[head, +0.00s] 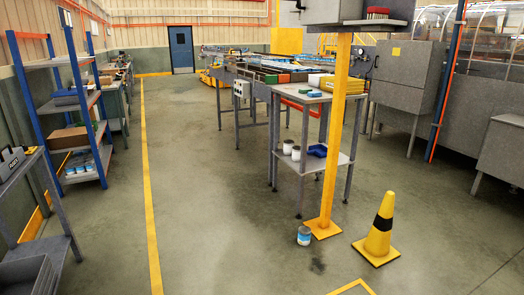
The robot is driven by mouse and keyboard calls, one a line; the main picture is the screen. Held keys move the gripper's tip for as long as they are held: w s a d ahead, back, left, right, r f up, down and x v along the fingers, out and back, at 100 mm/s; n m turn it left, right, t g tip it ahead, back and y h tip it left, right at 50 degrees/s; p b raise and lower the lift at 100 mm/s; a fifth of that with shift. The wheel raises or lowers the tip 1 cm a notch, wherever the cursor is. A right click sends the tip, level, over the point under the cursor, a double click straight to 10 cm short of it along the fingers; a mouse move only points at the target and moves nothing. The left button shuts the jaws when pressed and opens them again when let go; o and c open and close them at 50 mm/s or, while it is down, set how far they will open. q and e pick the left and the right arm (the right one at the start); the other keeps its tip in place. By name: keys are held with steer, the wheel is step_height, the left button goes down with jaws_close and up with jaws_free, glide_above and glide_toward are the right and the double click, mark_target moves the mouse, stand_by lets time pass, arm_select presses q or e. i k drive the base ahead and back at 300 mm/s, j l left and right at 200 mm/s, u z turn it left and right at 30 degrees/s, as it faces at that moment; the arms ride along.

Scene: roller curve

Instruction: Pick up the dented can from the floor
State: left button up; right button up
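A small can (304,236) with a blue and pale label stands upright on the floor in the head view. It is just in front of the yellow post's base plate, to the left of the traffic cone. It is too small to make out a dent. Neither of my grippers is in view.
A yellow post (337,140) on a base plate and a yellow cone (379,226) stand close to the can. A grey table (312,160) is behind it. Shelving (80,103) lines the left side. The floor (220,240) left of the can is clear.

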mark_target(303, 234)
steer(key=i, duration=1.85)
